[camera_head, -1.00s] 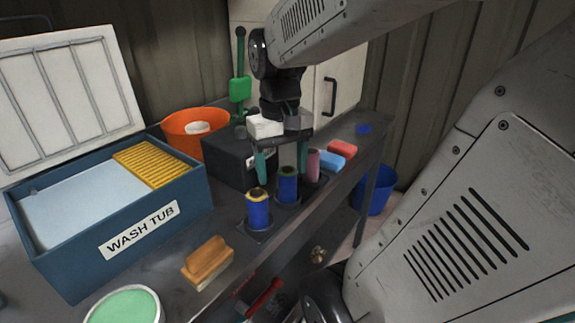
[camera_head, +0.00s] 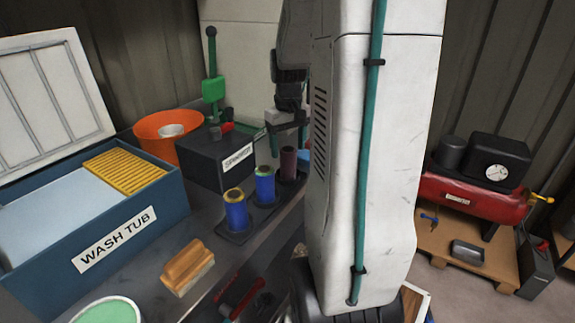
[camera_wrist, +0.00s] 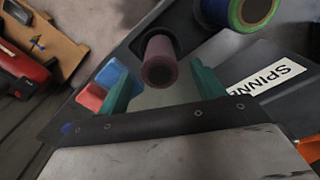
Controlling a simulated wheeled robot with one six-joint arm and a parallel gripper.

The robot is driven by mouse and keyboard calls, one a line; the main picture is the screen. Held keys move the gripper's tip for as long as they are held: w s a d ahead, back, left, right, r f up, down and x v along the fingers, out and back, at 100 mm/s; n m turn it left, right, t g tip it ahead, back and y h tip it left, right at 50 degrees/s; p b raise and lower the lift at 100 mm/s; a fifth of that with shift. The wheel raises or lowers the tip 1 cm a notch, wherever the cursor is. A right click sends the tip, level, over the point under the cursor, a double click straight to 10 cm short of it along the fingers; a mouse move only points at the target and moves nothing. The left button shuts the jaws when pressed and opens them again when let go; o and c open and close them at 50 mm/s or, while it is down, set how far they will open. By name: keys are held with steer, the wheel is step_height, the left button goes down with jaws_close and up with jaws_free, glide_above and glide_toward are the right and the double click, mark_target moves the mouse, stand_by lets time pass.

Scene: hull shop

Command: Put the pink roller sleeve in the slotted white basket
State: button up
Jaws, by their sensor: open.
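The pink roller sleeve (camera_head: 288,164) stands upright at the far end of a dark holder (camera_head: 232,236), beside two blue sleeves. In the wrist view the pink sleeve (camera_wrist: 161,62) shows end-on, between and just beyond my open teal fingers. My gripper (camera_wrist: 166,84) is empty. In the head view my gripper (camera_head: 288,139) is just above the sleeve, partly hidden by my arm. I cannot make out a slotted white basket in either view.
Blue sleeves (camera_head: 265,186) (camera_head: 236,211) stand close by. A black spinner box (camera_head: 212,158) is left of them. Blue (camera_wrist: 118,78) and red (camera_wrist: 91,97) blocks lie beyond. A red compressor (camera_head: 470,196) stands at right.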

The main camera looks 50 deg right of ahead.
step_height(320, 180, down, 2)
steer(key=shift+f, duration=0.1)
steer(key=c, duration=1.1)
